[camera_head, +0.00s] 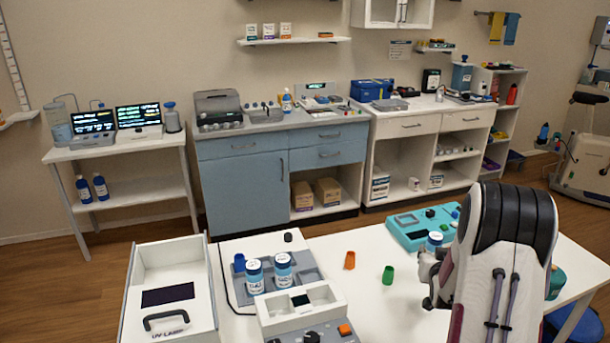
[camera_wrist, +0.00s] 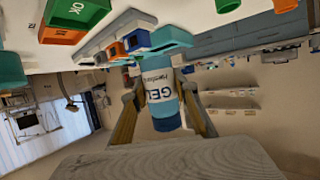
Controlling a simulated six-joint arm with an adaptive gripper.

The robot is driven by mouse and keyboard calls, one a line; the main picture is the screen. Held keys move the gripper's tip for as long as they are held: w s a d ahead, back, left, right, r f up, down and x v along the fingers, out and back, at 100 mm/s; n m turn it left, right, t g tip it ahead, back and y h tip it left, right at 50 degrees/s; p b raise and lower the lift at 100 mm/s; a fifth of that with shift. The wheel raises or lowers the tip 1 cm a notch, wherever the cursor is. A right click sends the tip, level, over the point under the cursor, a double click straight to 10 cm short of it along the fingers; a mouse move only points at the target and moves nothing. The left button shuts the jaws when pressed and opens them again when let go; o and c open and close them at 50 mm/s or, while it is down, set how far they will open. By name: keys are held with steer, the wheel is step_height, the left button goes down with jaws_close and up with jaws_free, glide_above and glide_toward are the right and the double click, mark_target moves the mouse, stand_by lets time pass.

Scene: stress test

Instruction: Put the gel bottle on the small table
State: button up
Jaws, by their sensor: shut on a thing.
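The gel bottle (camera_wrist: 160,90), white with dark "GEL" lettering and blue ends, is held between the fingers of my gripper (camera_wrist: 160,112) in the wrist view. In the head view my gripper (camera_head: 430,278) is at the right, over the front white table (camera_head: 340,285), partly hidden by my arm. A blue-capped bottle (camera_head: 434,242) shows beside it there; I cannot tell if it is the held one. A small white table (camera_head: 150,145) with a lower shelf stands at the back left. It bears two screens.
Two blue-and-white jars (camera_head: 269,271) stand on a grey tray on the front table. An orange cup (camera_head: 350,260), a green cup (camera_head: 388,274), a teal device (camera_head: 415,227) and a white open box (camera_head: 170,265) are also there. Two blue bottles (camera_head: 91,188) stand on the small table's shelf.

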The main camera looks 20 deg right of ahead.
steer(key=shift+s+a+f, duration=0.35)
steer(key=shift+a+f, duration=0.15)
steer(key=shift+f, duration=0.1)
steer(key=w+a+r+n+y, duration=0.1)
steer(key=a+r+n+y, duration=0.1)
steer(key=a, duration=0.9)
steer(key=w+a+r+n+t+y, duration=0.1)
steer(key=a+r, duration=0.4)
steer(key=a, duration=0.6)
steer(key=w+a+r+n+t+y, duration=0.1)
steer(key=a+r+n+y, duration=0.2)
steer(key=a, duration=0.8)
steer(key=shift+a+r+y, duration=0.25)
steer(key=shift+r+y, duration=0.1)
steer(key=shift+y, duration=0.25)
steer(key=a, duration=0.7)
steer(key=shift+w, duration=0.15)
